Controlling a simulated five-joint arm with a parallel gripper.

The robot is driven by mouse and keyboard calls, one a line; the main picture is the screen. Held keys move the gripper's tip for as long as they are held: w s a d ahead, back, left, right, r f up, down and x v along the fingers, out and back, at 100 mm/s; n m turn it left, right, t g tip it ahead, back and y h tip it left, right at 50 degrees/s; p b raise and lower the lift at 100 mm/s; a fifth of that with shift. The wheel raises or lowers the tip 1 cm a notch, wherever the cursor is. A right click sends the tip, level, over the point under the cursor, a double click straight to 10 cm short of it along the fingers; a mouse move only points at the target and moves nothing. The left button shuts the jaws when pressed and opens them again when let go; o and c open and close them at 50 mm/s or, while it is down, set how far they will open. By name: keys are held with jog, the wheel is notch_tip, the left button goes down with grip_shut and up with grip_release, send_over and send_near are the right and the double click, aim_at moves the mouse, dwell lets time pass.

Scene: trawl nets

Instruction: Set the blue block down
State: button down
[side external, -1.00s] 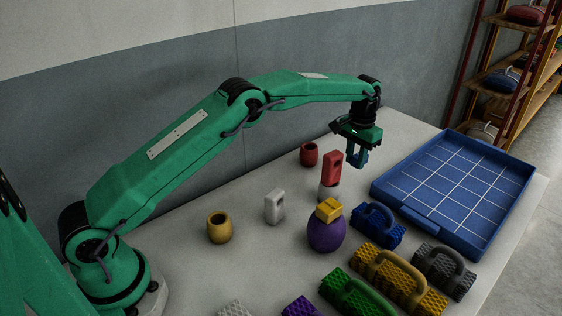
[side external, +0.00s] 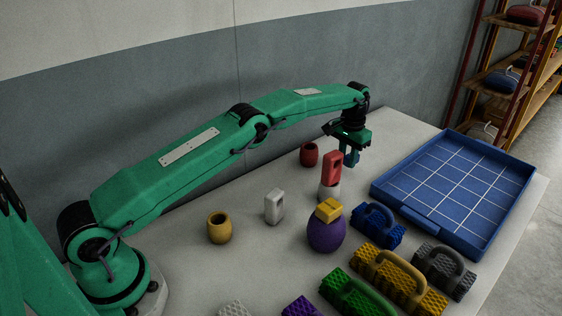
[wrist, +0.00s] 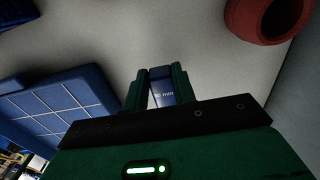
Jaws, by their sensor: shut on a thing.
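My gripper (side external: 351,157) is at the back of the table, behind the red block with a hole (side external: 332,165) and right of the red pot (side external: 309,154). It is shut on the blue block (wrist: 162,92), which has small lettering and sits between the two green fingers in the wrist view. In the side view only a little of the block shows low in the jaws. I cannot tell whether its underside touches the table.
The red block stands on a pale round float (side external: 329,191). A blue gridded tray (side external: 415,216) is at right. A purple float (side external: 326,234), a yellow pot (side external: 219,227), a grey block (side external: 275,206) and several handled weights fill the front.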

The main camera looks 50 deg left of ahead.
aim_at(346, 166)
jog(key=shift+f, duration=1.7)
jog(key=shift+f, duration=0.15)
jog(key=c, duration=1.1)
grip_release()
jog(key=shift+c, duration=0.2)
jog(key=shift+r, duration=3.95)
jog(key=shift+r, duration=0.1)
